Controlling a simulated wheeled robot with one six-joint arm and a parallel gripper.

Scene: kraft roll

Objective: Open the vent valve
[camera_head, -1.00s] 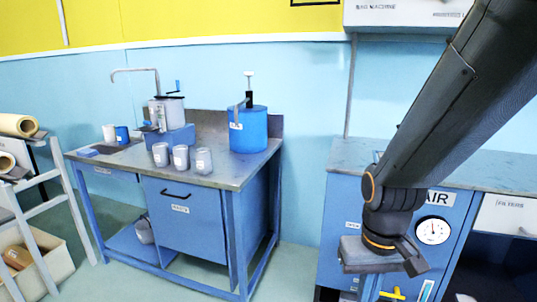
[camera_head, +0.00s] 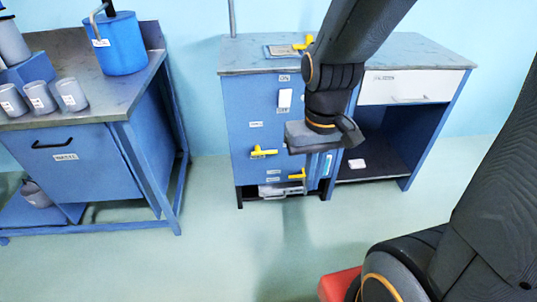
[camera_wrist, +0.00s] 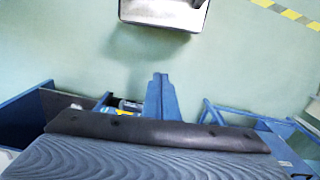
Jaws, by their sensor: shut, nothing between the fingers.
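The blue cabinet (camera_head: 238,110) stands against the wall in the head view. A yellow handle (camera_head: 304,43) is on its top, next to a small panel. Two more yellow handles are on its front: an upper one (camera_head: 264,152) on the left and a lower one (camera_head: 297,175) to its right. I cannot read which is the vent valve. My gripper (camera_head: 325,140) hangs in front of the cabinet in the picture and covers part of its right side. Its fingers (camera_wrist: 160,92) show shut together and empty in the wrist view. It is not seen touching any handle.
A blue workbench (camera_head: 95,145) stands to the left, with grey cups (camera_head: 42,97) and a blue pot (camera_head: 122,45). A desk with a white drawer (camera_head: 410,87) adjoins the cabinet on the right. A red object (camera_head: 338,285) shows bottom right.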

